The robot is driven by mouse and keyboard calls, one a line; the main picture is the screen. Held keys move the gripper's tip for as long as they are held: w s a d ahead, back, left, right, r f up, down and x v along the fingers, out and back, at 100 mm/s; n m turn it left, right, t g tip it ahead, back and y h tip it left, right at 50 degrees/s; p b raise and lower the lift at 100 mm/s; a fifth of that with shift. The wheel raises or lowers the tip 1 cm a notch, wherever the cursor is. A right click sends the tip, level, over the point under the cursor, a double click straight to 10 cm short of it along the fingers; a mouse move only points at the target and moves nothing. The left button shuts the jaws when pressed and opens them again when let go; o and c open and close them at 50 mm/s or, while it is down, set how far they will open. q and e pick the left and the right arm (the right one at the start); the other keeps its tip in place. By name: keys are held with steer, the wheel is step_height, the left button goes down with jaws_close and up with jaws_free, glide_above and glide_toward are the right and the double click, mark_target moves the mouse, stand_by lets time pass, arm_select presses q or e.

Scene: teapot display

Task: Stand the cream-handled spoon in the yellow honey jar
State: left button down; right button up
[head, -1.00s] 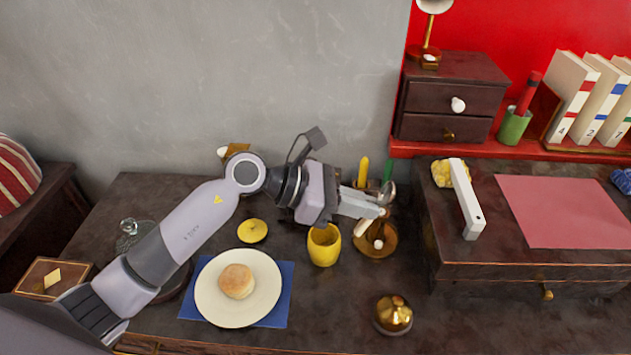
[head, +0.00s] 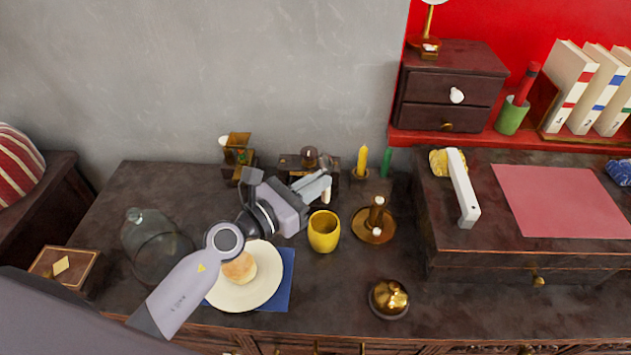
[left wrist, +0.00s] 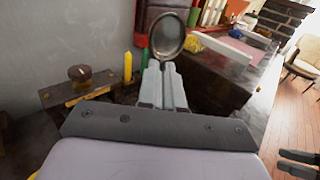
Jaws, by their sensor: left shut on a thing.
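The yellow honey jar (head: 323,234) stands upright and open on the dark table, its mouth facing up. My left gripper (head: 318,186) is above and behind the jar in the head view, shut on the spoon. The spoon's cream handle (head: 326,195) shows below the fingertips, apart from the jar. In the left wrist view the spoon's round metal bowl (left wrist: 168,35) sticks up beyond the closed fingers (left wrist: 163,85). The handle is hidden there, and the jar cannot be seen there.
A brown candle holder (head: 373,232) stands right of the jar, with a yellow candle (head: 362,160) behind. A plate (head: 250,292) with a bun lies at left, partly under my arm. A brass-topped item (head: 390,298) stands in front right. A glass dome (head: 150,245) is far left.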

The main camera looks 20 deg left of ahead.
mark_target(323, 201)
arm_select(q)
steer(key=shift+f+b, duration=2.9)
steer(key=shift+f, duration=0.15)
steer(key=shift+f+b, duration=2.25)
steer(key=shift+f, duration=0.3)
steer(key=c, duration=1.2)
jaws_free()
